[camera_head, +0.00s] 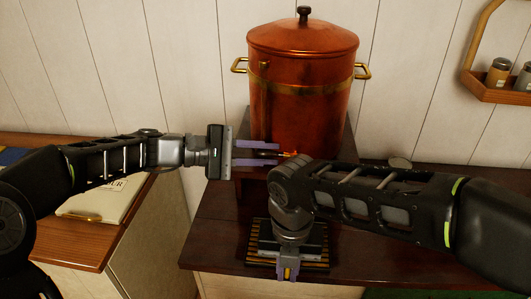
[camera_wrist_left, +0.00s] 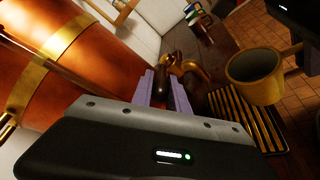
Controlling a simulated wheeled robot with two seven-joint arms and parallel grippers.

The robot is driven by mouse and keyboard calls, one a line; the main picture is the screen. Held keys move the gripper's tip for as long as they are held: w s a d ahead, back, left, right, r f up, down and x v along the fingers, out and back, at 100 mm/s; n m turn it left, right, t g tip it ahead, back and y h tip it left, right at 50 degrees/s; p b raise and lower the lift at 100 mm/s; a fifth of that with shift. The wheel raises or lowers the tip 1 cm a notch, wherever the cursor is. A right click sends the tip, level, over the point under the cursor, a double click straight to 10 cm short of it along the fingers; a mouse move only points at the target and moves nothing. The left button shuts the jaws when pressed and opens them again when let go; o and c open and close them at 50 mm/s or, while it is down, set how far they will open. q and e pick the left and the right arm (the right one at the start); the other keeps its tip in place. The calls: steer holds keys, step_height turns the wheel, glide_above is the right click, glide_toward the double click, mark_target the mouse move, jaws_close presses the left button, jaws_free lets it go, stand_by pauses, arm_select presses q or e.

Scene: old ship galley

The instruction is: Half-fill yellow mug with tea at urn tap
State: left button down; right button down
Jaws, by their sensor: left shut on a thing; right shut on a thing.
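A copper urn (camera_head: 303,95) with brass handles stands on a raised stand. My left gripper (camera_head: 268,153) has its purple fingers at the urn's tap, shut on the dark tap lever (camera_wrist_left: 163,85). The curved brass tap spout (camera_wrist_left: 195,68) shows just beyond those fingers in the left wrist view. The yellow mug (camera_wrist_left: 252,78) is upright beside the spout, by the slatted drip tray (camera_wrist_left: 243,118); its contents are unclear. My right gripper (camera_head: 288,272) points down over the tray and is shut on the mug, which my right arm mostly hides in the head view. No stream is visible.
A dark wooden counter (camera_head: 220,238) carries the urn stand. A small round lid-like thing (camera_head: 400,163) lies behind my right arm. A wall shelf (camera_head: 500,95) with jars is at upper right.

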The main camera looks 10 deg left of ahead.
mark_target(280, 157)
arm_select(q)
steer(key=shift+s+r+n+t, duration=0.1)
steer(key=shift+s+n+t, duration=0.1)
steer(key=shift+n+t, duration=0.15)
stand_by(0.6)
steer(key=n+t+y, duration=0.1)
steer(key=s+n+t, duration=0.1)
steer(key=t, duration=0.1)
steer(key=shift+s+d+r+y, duration=0.1)
steer(key=shift+s+d+y, duration=0.1)
steer(key=shift+y, duration=0.2)
steer(key=shift+s+d+r+n+t+y, duration=0.15)
steer(key=shift+s+n+t+y, duration=0.2)
steer(key=shift+n+t+y, duration=0.4)
steer(key=shift+s+d+f+n+t+y, duration=0.15)
steer(key=shift+s+n+t+y, duration=0.15)
steer(key=shift+n+t+y, duration=0.4)
steer(key=shift+s+d+r+n+t+y, duration=0.15)
steer(key=shift+s+n+t+y, duration=0.2)
steer(key=shift+n+t+y, duration=0.4)
steer(key=c, duration=1.3)
jaws_free()
steer(key=shift+f, duration=0.25)
steer(key=shift+s, duration=0.1)
